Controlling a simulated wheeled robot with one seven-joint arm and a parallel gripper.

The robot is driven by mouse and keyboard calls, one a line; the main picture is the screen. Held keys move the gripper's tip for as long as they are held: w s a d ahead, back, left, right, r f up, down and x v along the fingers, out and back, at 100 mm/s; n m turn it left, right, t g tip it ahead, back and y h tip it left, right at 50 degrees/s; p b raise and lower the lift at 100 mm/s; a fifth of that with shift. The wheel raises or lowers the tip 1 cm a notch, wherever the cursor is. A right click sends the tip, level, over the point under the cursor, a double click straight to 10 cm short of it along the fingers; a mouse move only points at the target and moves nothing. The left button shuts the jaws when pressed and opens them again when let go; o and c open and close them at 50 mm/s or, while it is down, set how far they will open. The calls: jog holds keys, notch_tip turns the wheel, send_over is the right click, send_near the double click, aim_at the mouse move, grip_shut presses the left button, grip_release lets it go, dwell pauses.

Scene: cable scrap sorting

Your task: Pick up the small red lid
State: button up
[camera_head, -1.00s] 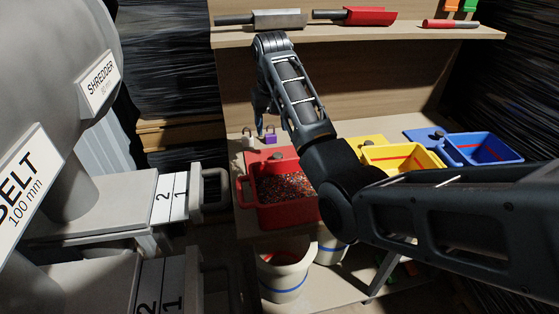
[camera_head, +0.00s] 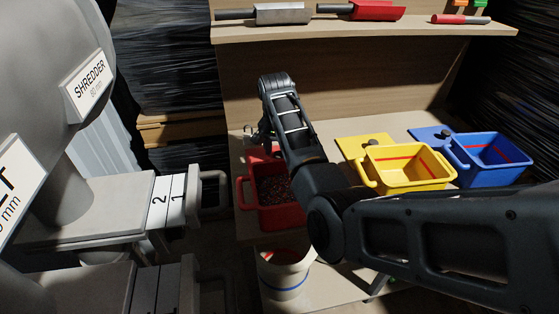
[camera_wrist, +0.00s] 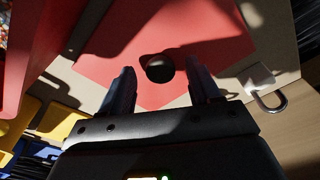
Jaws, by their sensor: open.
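The small red lid (camera_wrist: 105,60) is a flat red plate with a round black knob (camera_wrist: 159,68), lying on the pale bench top in the wrist view. My gripper (camera_wrist: 161,72) is open, with one finger on each side of the knob. I cannot tell whether the fingers touch it. In the head view my gripper (camera_head: 259,136) is down behind the red bin, and my arm hides most of the lid there.
The red bin (camera_head: 241,193) holds granular scrap and stands in front of the lid. The empty yellow bin (camera_head: 408,182) and blue bin (camera_head: 485,173) stand to the right. A shelf (camera_head: 400,29) with tools runs above.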

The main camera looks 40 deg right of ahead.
jog(key=shift+f, duration=0.65)
jog(key=shift+c, duration=0.4)
jog(key=c, duration=1)
jog(key=shift+r, duration=0.1)
